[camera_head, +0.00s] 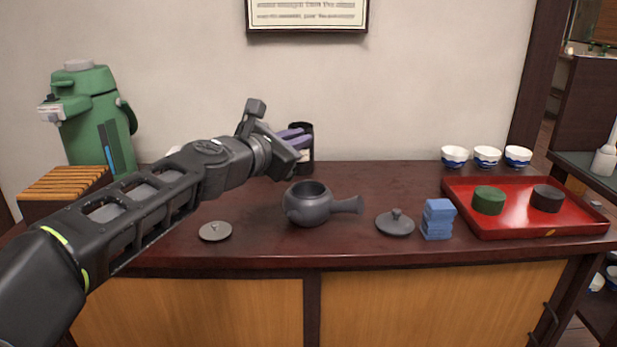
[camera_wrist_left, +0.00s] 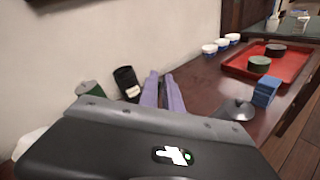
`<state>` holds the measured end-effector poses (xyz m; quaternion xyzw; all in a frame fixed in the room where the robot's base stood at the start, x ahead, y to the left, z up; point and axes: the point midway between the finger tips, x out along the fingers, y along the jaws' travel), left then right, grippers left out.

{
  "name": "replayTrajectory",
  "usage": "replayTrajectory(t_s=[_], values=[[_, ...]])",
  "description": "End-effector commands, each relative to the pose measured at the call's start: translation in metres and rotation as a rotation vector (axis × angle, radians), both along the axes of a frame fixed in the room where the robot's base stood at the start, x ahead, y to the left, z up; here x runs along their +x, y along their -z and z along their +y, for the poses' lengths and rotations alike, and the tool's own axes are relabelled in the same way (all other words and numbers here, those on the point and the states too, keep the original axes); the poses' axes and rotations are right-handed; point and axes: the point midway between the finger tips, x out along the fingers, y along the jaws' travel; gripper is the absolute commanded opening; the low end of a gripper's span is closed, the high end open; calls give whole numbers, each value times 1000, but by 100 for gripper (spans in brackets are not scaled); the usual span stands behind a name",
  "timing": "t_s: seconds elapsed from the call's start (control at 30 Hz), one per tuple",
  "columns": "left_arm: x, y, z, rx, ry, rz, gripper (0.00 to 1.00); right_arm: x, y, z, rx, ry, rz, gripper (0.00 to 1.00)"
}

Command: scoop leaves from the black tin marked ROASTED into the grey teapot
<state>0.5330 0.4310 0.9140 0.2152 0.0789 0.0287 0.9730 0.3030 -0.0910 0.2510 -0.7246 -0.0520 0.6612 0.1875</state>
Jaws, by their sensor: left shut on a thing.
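The black tin (camera_head: 306,134) stands at the back of the counter against the wall, partly hidden behind my left gripper (camera_head: 295,138). In the left wrist view the tin (camera_wrist_left: 126,78) shows a pale label, too small to read, left of the purple fingers (camera_wrist_left: 163,92). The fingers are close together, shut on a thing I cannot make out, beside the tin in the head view. The grey teapot (camera_head: 306,211) stands uncovered at the counter's middle, below and in front of the gripper, its handle pointing right. My right gripper is out of view.
A knobbed dark lid (camera_head: 395,225) and a blue stack (camera_head: 438,219) lie right of the teapot. A smaller grey lid (camera_head: 215,231) lies left. A red tray (camera_head: 520,223), several cups (camera_head: 487,156) and a green dispenser (camera_head: 90,120) flank the counter.

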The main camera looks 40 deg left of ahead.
Motion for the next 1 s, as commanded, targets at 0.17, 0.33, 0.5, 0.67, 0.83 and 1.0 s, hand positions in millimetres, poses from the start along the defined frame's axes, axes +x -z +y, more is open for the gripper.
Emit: replayTrajectory(t_s=[0.17,0.33,0.5,0.67,0.83,1.0], values=[[7,-4,-16,82,1,35,0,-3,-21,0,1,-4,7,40],[13,-2,-30,161,2,68,0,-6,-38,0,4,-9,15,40],[17,11,-40,239,1,99,0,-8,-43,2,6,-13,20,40],[19,19,-47,301,-1,122,0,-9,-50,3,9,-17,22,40],[20,23,-49,320,0,130,0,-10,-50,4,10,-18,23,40],[21,22,-51,342,0,137,0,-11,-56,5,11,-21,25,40]])
